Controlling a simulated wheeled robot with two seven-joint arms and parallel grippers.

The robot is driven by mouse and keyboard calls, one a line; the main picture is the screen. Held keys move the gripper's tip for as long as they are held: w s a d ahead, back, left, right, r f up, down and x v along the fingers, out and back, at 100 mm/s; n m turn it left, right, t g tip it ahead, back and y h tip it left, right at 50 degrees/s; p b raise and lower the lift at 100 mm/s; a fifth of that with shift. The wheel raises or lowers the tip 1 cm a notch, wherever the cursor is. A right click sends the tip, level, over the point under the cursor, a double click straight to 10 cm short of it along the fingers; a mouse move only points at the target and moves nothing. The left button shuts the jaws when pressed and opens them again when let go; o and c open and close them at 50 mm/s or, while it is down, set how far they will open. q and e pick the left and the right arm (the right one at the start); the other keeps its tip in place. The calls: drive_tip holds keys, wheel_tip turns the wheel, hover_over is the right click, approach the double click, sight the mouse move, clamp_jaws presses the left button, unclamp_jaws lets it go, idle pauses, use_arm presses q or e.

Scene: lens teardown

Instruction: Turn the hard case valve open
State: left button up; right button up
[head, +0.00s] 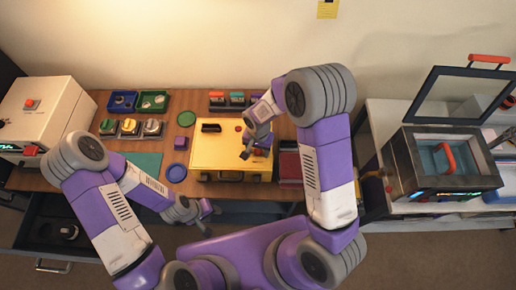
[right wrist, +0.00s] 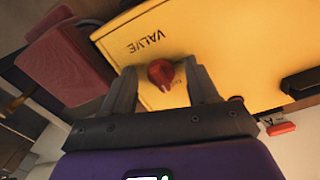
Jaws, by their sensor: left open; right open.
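The yellow hard case (head: 215,158) lies shut on the wooden table, and part of its lid fills the top of the right wrist view (right wrist: 215,40). Its valve is a red knob (right wrist: 161,73) beside the printed word VALVE. My right gripper (right wrist: 163,75) is open over the lid, with one finger on each side of the knob; I cannot tell whether they touch it. In the head view my right gripper (head: 250,147) covers the case's right part. My left gripper (head: 207,211) is open and empty in front of the table's edge.
A black handle (head: 210,128) and a small red button (head: 238,128) are on the lid. Dark red blocks (head: 289,165) stand right of the case. A purple cube (head: 180,143) and blue dish (head: 176,173) lie left. A white machine (head: 45,110) stands far left; a glass-lidded box (head: 440,165) stands right.

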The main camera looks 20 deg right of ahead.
drive_tip(key=c, duration=1)
drive_tip(key=shift+c, duration=0.2)
drive_tip(key=n+b, duration=0.1)
drive_tip(key=n, duration=0.2)
drive_tip(key=shift+f+n+b, duration=0.1)
drive_tip(key=shift+n+b, duration=0.2)
drive_tip(key=shift+b, duration=0.1)
drive_tip(key=n+b, duration=0.1)
drive_tip(key=n, duration=0.4)
drive_tip(key=shift+d+b, duration=0.15)
drive_tip(key=shift+b, duration=0.2)
drive_tip(key=n, duration=0.5)
drive_tip(key=shift+d+b, duration=0.1)
drive_tip(key=shift+b, duration=0.25)
drive_tip(key=shift+w+n, duration=0.1)
drive_tip(key=shift+n, duration=2.1)
